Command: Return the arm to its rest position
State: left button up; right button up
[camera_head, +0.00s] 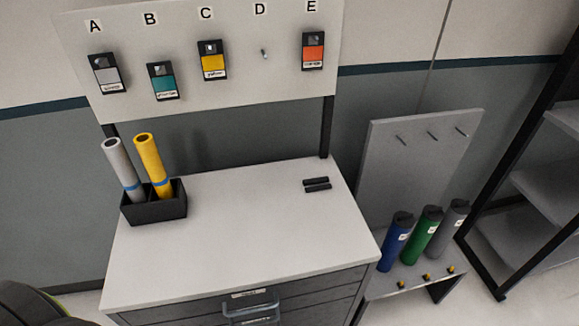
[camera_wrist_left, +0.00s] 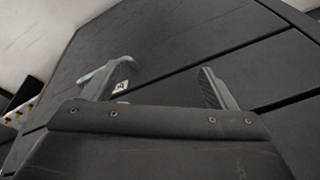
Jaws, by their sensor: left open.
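My left gripper (camera_wrist_left: 157,72) is open and empty in the left wrist view, its two fingers wide apart. It is in front of the dark drawer fronts (camera_wrist_left: 230,45) of the cabinet. A pale drawer handle and a small label show partly behind its left finger; I cannot tell whether they touch. In the head view my left gripper is out of sight; only a dark rounded part of my body shows at the lower left corner. My right gripper is in neither view.
The cabinet's white top (camera_head: 240,235) holds a black box (camera_head: 155,208) with grey and yellow rolls, plus two black bars (camera_head: 317,184). The upper drawer handle (camera_head: 250,306) juts forward. Swatches hang on the back board (camera_head: 180,35). A low stand (camera_head: 410,284) holds three dark tubes.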

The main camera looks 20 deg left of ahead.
pick_arm(q)
jog(key=s+f+b, duration=0.2)
jog(key=s+f, duration=0.3)
jog(key=f, duration=0.3)
jog(key=s+d+f+g+b, duration=0.1)
jog(key=s+f+b, duration=0.1)
jog(key=s+f, duration=0.3)
jog(key=s+f+b, duration=0.2)
jog(key=s+f, duration=0.3)
jog(key=f, duration=0.6)
jog(key=shift+s+d+f+b, duration=0.2)
jog(key=shift+s+f+b, duration=0.05)
jog(key=shift+f+b, duration=0.15)
